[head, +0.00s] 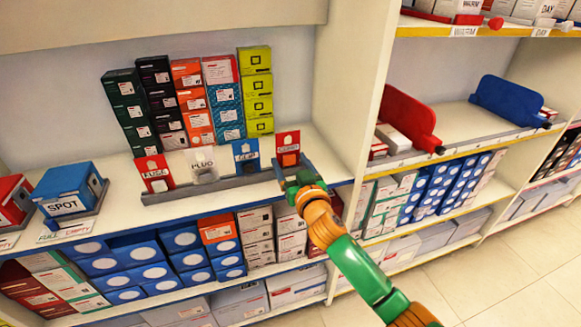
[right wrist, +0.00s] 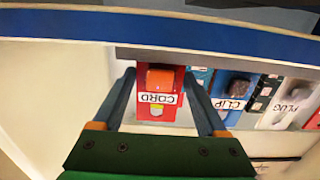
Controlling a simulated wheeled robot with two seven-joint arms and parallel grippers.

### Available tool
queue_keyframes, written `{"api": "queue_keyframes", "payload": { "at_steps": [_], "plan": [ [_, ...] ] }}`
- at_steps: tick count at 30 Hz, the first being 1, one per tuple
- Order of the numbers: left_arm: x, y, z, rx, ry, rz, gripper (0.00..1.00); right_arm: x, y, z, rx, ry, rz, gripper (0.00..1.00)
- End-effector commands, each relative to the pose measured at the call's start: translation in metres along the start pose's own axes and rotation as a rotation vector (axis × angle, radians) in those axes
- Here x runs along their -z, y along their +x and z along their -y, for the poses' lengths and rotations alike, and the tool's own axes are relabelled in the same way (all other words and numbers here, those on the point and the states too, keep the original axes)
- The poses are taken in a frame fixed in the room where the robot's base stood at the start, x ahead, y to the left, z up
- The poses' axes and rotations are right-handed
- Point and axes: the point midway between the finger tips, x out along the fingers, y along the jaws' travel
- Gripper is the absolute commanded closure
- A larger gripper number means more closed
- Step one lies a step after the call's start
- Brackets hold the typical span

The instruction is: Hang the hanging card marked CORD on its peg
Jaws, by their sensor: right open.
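The red CORD card (head: 288,143) stands upright at the right end of a row of cards along the shelf's front, with an orange item on its face. My right gripper (head: 291,170) is open, just in front of and below the card. In the right wrist view the CORD card (right wrist: 158,112) appears upside down, framed by the two fingers (right wrist: 162,95). I cannot tell if the fingertips reach past its edges; no contact shows. No peg is clearly visible at the card. My left gripper is out of view.
Left of it stand the blue CLIP card (head: 246,150), white PLUG card (head: 203,163) and red FUSE card (head: 154,171). Stacked boxes (head: 190,95) stand behind. A shelf upright (head: 352,85) rises to the right. Boxes fill the lower shelf.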

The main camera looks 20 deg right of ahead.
Motion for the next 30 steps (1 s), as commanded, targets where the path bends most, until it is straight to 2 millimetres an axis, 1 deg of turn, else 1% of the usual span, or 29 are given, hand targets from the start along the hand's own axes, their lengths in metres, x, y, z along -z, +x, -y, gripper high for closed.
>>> {"api": "queue_keyframes", "payload": {
  "at_steps": [9, 10, 11, 12, 13, 17, 27, 30],
  "plan": [
    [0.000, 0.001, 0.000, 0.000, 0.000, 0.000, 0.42, 0.000, 0.003, 0.000, 0.001, 0.000, 0.000, 0.25],
    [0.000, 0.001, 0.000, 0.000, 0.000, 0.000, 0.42, 0.000, 0.003, 0.000, 0.001, 0.000, 0.000, 0.30],
    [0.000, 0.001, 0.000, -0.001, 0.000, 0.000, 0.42, 0.000, 0.003, 0.000, 0.001, 0.000, 0.000, 0.38],
    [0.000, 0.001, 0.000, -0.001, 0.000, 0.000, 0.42, 0.000, 0.003, 0.000, 0.001, 0.000, 0.000, 0.49],
    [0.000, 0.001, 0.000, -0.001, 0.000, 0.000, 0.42, 0.000, 0.003, 0.000, 0.000, 0.000, 0.000, 0.57],
    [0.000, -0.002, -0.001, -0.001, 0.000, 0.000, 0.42, 0.004, 0.003, 0.000, 0.000, 0.000, 0.000, 0.57],
    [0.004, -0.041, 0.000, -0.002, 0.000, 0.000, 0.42, 0.043, 0.002, 0.000, 0.000, 0.000, 0.000, 0.57],
    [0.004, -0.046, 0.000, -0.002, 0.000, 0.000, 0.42, 0.049, 0.002, 0.000, 0.000, 0.001, 0.000, 0.57]
  ]
}}
